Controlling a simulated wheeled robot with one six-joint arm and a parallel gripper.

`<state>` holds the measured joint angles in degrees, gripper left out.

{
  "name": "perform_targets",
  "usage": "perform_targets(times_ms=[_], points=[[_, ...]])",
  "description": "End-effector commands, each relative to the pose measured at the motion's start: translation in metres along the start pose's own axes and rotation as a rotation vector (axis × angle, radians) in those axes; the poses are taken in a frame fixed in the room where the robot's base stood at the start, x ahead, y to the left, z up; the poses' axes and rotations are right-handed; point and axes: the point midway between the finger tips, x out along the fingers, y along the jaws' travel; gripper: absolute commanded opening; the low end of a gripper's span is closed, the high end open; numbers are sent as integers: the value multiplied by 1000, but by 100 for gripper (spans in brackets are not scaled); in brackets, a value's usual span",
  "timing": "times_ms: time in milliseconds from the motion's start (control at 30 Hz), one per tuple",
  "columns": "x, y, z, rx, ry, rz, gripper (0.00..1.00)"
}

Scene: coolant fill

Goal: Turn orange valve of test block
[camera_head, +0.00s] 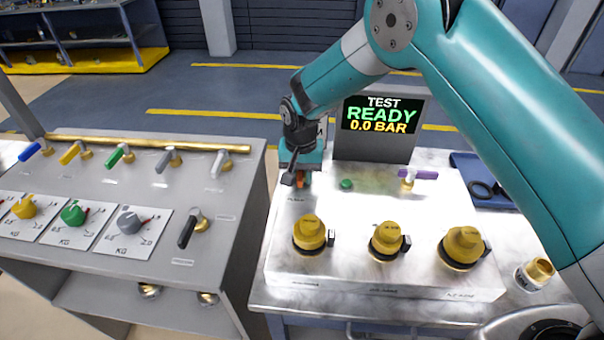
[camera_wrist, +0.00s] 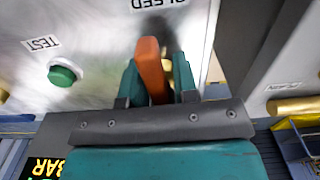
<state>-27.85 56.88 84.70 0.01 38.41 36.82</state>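The orange valve handle (camera_wrist: 152,70) stands by the BLEED label on the test block's pale top. In the head view a small part of the orange handle (camera_head: 300,182) shows under my gripper (camera_head: 295,178), at the block's far left corner. In the wrist view my gripper (camera_wrist: 157,82) has one teal finger on each side of the handle. The handle leans a little between them, with a narrow gap near its tip on the right. I cannot tell whether either finger touches it. The handle's base is hidden.
A green TEST button (camera_wrist: 62,74) is beside the valve. A purple-handled valve (camera_head: 418,174) and yellow knobs (camera_head: 387,238) are on the block. The display (camera_head: 380,115) reads READY, 0.0 BAR. A bench with coloured valves (camera_head: 120,155) stands left.

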Motion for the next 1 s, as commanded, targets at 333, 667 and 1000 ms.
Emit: perform_targets(times_ms=[333,667,1000], points=[[0,2,0,-48,-1,1,4],[1,6,-1,-278,-1,1,4],[1,10,-3,-600,-1,1,4]])
